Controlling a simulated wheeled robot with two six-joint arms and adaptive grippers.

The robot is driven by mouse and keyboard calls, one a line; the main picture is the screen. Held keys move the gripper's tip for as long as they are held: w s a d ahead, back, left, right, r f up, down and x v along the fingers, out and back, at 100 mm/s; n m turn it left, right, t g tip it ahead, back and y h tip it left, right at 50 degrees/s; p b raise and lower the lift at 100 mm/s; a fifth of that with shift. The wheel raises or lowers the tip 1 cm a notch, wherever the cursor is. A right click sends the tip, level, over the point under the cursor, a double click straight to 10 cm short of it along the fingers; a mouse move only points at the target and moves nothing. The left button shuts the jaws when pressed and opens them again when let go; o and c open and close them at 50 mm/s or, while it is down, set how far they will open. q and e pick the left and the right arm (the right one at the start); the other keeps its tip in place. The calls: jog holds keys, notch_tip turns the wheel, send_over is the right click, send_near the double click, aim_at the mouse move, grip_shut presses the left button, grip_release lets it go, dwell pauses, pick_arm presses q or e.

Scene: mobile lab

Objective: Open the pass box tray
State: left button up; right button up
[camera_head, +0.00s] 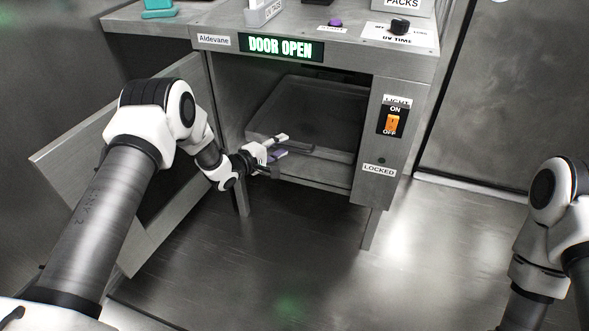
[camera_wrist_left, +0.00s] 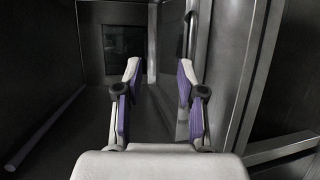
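The pass box (camera_head: 230,75) stands with its door (camera_head: 140,215) swung open to the left. Its display (camera_head: 281,48) reads "DOOR OPEN". The grey tray (camera_head: 325,108) sits inside the box. My left gripper (camera_head: 281,146) is at the left part of the opening, by the tray's front edge, with its fingers pointing inward. In the left wrist view its two fingers (camera_wrist_left: 158,78) are apart with nothing visible held between them. Whether a finger touches the tray cannot be told. My right arm shows at the right edge, but its gripper is outside the view.
The orange light switch (camera_head: 393,123) and a "LOCKED" label (camera_head: 379,170) are on the box's right front panel. A black knob (camera_head: 400,26), a purple button (camera_head: 335,22) and a white holder (camera_head: 263,12) are on top. The floor (camera_head: 310,260) in front is clear.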

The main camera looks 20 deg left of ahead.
aim_at(294, 149)
pick_arm(q)
jog(key=w+f+b, duration=0.2)
jog(key=w+d+f+b, duration=0.1)
jog(key=w+f+b, duration=0.1)
jog(key=w+d+f+b, duration=0.1)
jog(key=w+f+b, duration=0.1)
jog(key=shift+w+d+f+b, duration=0.2)
jog(key=shift+w+b, duration=0.1)
jog(key=shift+w, duration=0.2)
jog(key=shift+r, duration=0.1)
grip_shut()
pick_arm(e)
notch_tip(294, 149, down, 10)
jog(key=shift+r, duration=0.25)
